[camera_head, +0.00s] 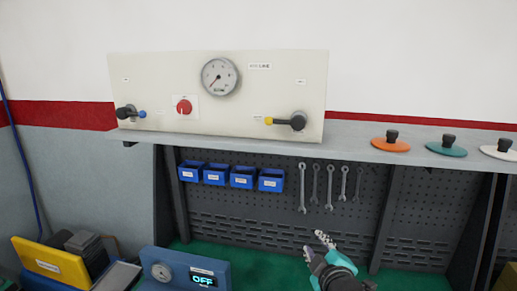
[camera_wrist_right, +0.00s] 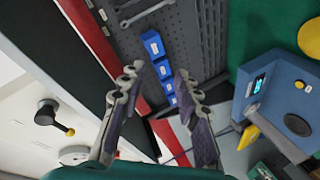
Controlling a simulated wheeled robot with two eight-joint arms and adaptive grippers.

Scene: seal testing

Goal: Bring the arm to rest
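My right gripper (camera_head: 315,246) is low in the head view, right of centre, in front of the green bench area below the pegboard. Its two fingers are spread apart. The right wrist view also shows the right gripper (camera_wrist_right: 162,84), with a wide gap between the fingers and nothing held. Blue bins show behind that gap, apart from the fingers. My left gripper is in neither view.
A cream panel (camera_head: 150,82) with a gauge (camera_head: 220,76) stands on the grey shelf. Orange (camera_head: 391,145), teal (camera_head: 446,150) and white lids rest at right. Wrenches and blue bins (camera_head: 215,174) hang below. A blue box (camera_head: 171,256) reading OFF stands on the green bench.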

